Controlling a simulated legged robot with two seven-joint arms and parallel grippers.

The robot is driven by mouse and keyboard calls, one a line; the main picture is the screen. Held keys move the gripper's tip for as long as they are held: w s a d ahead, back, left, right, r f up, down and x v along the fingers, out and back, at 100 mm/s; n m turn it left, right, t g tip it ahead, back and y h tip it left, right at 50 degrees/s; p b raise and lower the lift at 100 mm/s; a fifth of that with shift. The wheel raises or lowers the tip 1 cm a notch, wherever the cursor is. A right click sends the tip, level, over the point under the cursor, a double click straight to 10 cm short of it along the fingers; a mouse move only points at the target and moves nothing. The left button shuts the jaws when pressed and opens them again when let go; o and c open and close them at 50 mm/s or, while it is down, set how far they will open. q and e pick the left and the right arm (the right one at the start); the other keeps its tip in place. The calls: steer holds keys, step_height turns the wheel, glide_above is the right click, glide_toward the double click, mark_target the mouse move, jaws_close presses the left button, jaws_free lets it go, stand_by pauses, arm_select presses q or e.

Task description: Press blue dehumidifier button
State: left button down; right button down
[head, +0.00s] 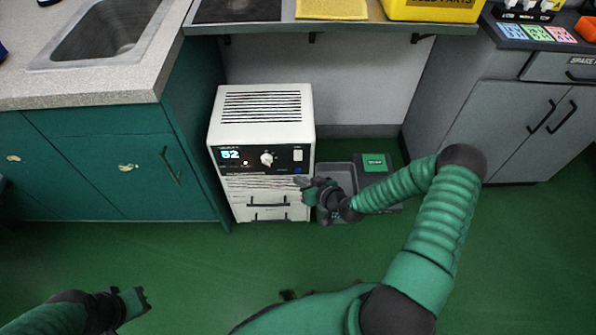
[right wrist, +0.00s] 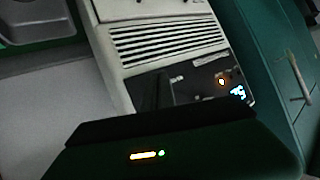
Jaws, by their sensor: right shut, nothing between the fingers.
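The white dehumidifier (head: 262,102) stands on the green floor under the shelf. Its dark control panel (head: 283,155) has a lit display (head: 230,154) reading 52, a round knob (head: 267,159) and a white switch. A small blue button (head: 298,170) shows at the panel's lower right. My right gripper (head: 303,184) is shut and empty, in front of the dehumidifier just below that button; contact cannot be told. The right wrist view shows the dehumidifier (right wrist: 165,42) tilted, with the panel partly hidden by my gripper. My left gripper (head: 143,300) is low at the left, away from the dehumidifier.
A teal cabinet (head: 120,150) with a sink (head: 105,35) stands left of the dehumidifier. A grey bin (head: 335,172) is on the floor to its right, with grey cabinets (head: 490,130) farther right. A shelf (head: 330,27) with a yellow bin (head: 432,8) runs above. The floor in front is clear.

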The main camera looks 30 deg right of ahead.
steer(key=shift+w, duration=0.1)
steer(key=shift+w+d+r, duration=0.1)
steer(key=shift+w+d, duration=0.1)
steer(key=shift+w, duration=0.05)
steer(key=shift+w+d, duration=0.2)
steer(key=shift+w, duration=0.15)
stand_by(0.7)
stand_by(0.4)
steer(key=shift+s+a+p, duration=0.35)
steer(key=shift+s+a, duration=0.1)
steer(key=shift+s, duration=0.25)
